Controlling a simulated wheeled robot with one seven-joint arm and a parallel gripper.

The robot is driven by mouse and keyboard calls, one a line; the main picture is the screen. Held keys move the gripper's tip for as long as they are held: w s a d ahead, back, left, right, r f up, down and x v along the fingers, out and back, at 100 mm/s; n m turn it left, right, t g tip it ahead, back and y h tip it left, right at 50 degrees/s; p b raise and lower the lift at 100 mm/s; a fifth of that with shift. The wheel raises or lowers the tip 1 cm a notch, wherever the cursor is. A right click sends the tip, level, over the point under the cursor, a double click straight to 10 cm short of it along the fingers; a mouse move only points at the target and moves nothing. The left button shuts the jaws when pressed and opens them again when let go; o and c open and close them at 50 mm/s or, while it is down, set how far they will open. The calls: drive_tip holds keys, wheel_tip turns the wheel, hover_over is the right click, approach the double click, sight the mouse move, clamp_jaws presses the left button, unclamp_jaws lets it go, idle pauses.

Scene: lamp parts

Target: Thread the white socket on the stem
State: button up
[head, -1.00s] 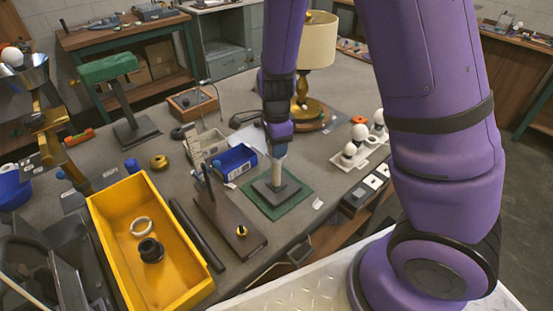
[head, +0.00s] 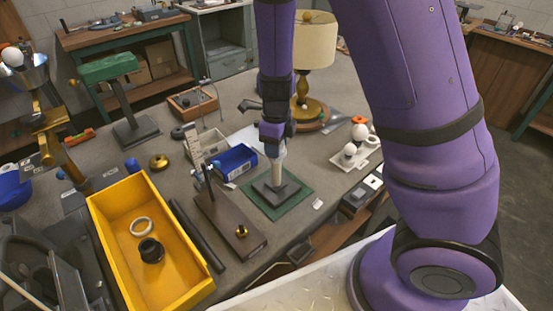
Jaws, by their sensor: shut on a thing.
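My gripper (head: 277,139) points down over the green mat (head: 293,203) in the middle of the table. It is shut on the white socket (head: 279,154), which is mostly covered by the jaws. Directly below, the pale stem (head: 276,176) stands upright on a dark square base (head: 270,190) on the mat. The socket is in line with the stem at its top and appears to meet it. At this size I cannot tell how far the threads are engaged.
Left of the mat are a blue bin (head: 237,162), a brown board with an upright post (head: 229,226) and a yellow tray (head: 101,232) holding rings. White bulbs (head: 360,132) stand on the right. A brass lamp (head: 310,110) stands behind.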

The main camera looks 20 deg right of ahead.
drive_tip(key=m, duration=0.5)
drive_tip(key=shift+s+a+f, duration=0.1)
drive_tip(key=shift+s+f, duration=0.15)
drive_tip(key=shift+s, duration=0.05)
